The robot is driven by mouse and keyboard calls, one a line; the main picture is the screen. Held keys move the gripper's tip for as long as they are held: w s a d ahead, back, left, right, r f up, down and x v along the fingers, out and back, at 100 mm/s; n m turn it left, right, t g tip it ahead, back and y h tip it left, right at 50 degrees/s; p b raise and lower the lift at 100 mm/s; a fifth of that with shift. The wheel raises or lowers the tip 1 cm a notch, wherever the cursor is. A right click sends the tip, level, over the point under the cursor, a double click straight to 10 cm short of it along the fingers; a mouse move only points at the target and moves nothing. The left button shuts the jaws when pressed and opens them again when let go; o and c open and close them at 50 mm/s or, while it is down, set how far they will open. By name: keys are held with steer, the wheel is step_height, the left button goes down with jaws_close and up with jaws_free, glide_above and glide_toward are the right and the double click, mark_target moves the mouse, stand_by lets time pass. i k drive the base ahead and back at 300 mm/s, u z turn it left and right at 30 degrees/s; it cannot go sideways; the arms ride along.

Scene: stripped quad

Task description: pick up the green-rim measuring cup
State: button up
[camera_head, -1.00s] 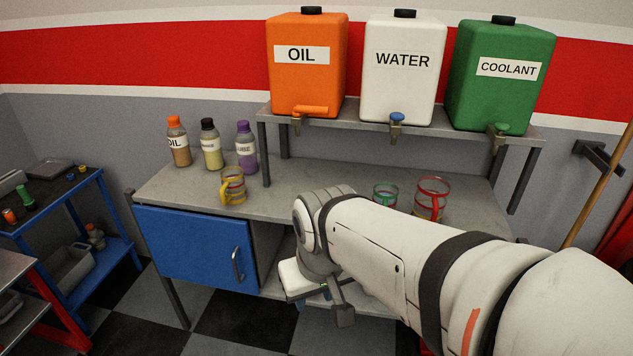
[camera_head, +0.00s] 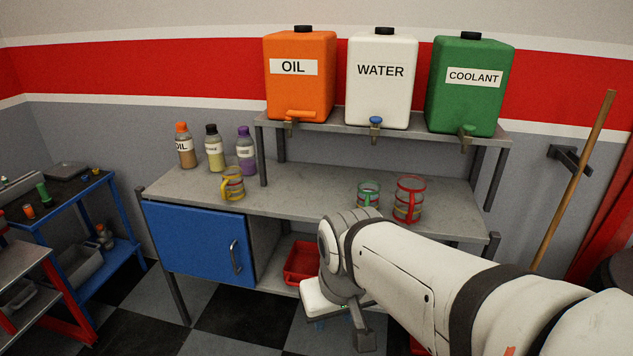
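The green-rim measuring cup (camera_head: 368,195) stands on the grey workbench, right of the middle, its lower part partly hidden behind my arm. Just right of it stands the red-rim cup (camera_head: 408,199). A yellow-rim cup (camera_head: 232,184) stands farther left on the bench. My gripper (camera_head: 345,325) hangs low in front of the bench, below the top and apart from the cups. Its fingers are too small and unclear to tell whether they are open or shut.
The workbench (camera_head: 300,195) has clear top between the yellow and green cups. Orange, white and green tanks (camera_head: 380,85) stand on a raised shelf over its back. Several bottles (camera_head: 214,148) stand at the left. A red bin (camera_head: 301,262) sits on the lower shelf.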

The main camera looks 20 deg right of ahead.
mark_target(367, 203)
steer(key=i, duration=0.85)
steer(key=u, duration=0.05)
